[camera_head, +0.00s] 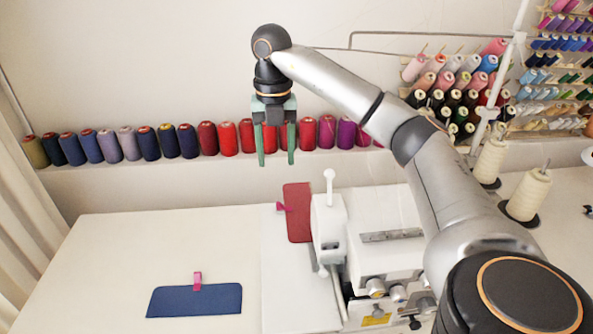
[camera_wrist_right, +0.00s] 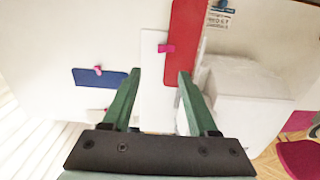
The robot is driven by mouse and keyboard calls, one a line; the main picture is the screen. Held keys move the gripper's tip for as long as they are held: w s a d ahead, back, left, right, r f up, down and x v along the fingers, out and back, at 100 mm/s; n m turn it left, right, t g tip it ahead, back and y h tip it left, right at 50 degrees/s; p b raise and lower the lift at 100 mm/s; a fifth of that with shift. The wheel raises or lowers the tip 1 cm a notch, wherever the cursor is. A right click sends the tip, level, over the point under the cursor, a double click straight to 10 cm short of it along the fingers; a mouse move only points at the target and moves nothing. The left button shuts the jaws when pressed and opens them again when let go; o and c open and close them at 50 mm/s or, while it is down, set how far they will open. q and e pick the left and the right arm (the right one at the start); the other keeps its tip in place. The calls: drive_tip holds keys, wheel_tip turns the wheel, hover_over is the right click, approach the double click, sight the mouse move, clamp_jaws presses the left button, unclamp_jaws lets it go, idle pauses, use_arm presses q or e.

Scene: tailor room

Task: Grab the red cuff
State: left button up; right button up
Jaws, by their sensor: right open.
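The red cuff (camera_head: 298,212) is a flat dark red piece with a pink clip (camera_head: 280,207) on its left edge. It lies beside the white sewing machine, whose post stands close to its right side. My right gripper (camera_head: 276,160) points down with green fingers, open and empty, above and apart from the cuff. In the right wrist view the red cuff (camera_wrist_right: 187,40) lies beyond the right fingertip, and the open fingers (camera_wrist_right: 160,72) have nothing between them. My left gripper is not in view.
A blue cuff (camera_head: 195,300) with a pink clip lies on the white table (camera_head: 110,250) at the front left. The white sewing machine (camera_head: 385,245) stands right of the red cuff. Thread spools (camera_head: 228,139) line the back ledge. Large cream cones (camera_head: 528,194) stand right of my arm.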

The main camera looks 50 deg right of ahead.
hover_over(281, 203)
drive_tip(key=f, duration=0.4)
drive_tip(key=f+b, duration=0.1)
drive_tip(key=f, duration=0.1)
drive_tip(key=shift+a+f, duration=0.25)
drive_tip(key=shift+a, duration=0.05)
drive_tip(key=f, duration=0.5)
drive_tip(key=shift+d+f, duration=0.25)
drive_tip(key=shift+f, duration=0.1)
clamp_jaws()
